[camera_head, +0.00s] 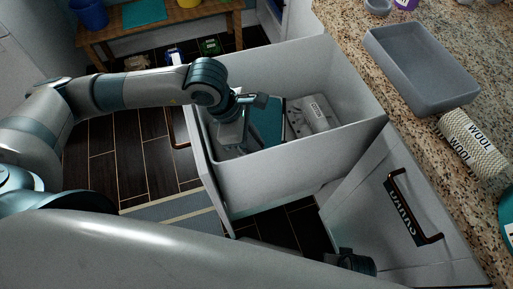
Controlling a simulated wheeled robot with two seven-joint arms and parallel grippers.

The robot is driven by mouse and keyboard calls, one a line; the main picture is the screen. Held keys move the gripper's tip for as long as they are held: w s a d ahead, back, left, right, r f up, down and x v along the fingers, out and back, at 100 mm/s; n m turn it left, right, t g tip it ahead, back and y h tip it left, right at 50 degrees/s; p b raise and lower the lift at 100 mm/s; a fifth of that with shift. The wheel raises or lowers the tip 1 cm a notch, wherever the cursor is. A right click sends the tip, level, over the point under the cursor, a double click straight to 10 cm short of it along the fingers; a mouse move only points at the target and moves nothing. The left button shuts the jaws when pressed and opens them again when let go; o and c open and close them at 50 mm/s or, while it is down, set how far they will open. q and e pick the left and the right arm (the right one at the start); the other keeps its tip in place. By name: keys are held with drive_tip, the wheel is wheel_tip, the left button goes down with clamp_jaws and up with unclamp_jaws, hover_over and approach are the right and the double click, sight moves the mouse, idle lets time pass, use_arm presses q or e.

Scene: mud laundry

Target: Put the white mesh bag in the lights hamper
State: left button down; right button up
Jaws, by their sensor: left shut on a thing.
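My left gripper (230,148) reaches down into the open white hamper (285,172), near its left wall. It is shut on a pale thing, mostly hidden by the gripper and too unclear to name. A white piece (312,117) with a small dark-lettered label lies inside the hamper, to the right of the gripper and apart from it. I cannot tell whether either is the white mesh bag. A cream, speckled bundle (472,145) marked WOOL lies on the counter at the right. The open hamper's label is not in view. A dark part of my right arm shows at the bottom.
A teal cloth (267,122) lies in the hamper. A white front (400,215) with a copper handle and dark label stands at the right. A grey tray (420,68) sits on the granite counter (345,14). A wooden bench (165,24) is at the back. Dark floor is free at left.

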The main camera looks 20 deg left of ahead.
use_arm(q)
drive_tip(key=shift+f, duration=1.85)
drive_tip(key=c, duration=1.8)
unclamp_jaws()
drive_tip(key=shift+o, duration=0.2)
drive_tip(key=v, duration=1.2)
